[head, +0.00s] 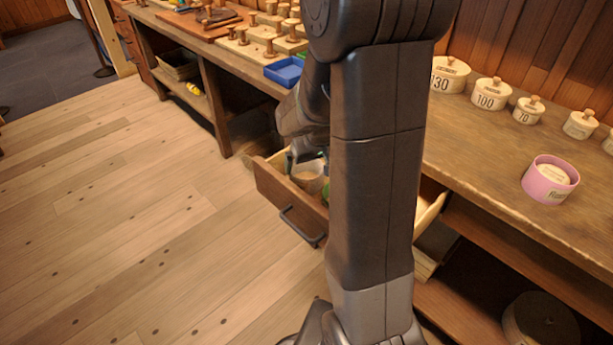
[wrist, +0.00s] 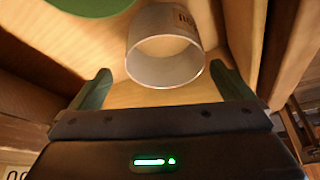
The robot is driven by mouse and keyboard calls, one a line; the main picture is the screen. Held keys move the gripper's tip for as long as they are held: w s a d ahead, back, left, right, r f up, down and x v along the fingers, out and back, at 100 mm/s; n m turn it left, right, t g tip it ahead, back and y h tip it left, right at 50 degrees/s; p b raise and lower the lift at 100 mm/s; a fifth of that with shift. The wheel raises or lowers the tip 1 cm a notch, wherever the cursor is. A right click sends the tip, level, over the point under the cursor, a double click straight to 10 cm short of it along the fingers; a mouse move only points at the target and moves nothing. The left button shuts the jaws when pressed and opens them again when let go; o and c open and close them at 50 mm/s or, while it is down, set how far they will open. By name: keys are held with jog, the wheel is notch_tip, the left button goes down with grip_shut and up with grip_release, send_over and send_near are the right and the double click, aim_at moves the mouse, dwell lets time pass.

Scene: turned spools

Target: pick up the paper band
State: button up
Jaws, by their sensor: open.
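The paper band, a pale open ring with dark printing (wrist: 158,22), is inside the drawer; its opening faces the wrist camera. In the head view the band (head: 308,183) shows as a small tan ring just below my gripper (head: 305,160). In the wrist view my gripper (wrist: 159,72) is open, with one green finger on each side of the band's near end. I see no finger clearly touching it. In the head view my arm hides part of the drawer.
The wooden drawer (head: 280,198) is pulled out, its walls close around my gripper. A green round thing (wrist: 92,5) lies beside the band. On the bench (head: 470,150) stand several labelled round boxes and a pink ring (head: 550,182). A blue tray (head: 284,71) sits farther back.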

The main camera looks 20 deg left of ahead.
aim_at(306, 170)
jog(key=x, duration=0.5)
jog(key=shift+s+a+f+b, duration=0.2)
jog(key=shift+s+b, duration=0.1)
jog(key=shift+b, duration=0.1)
jog(key=c, duration=0.9)
jog(key=shift+r, duration=0.15)
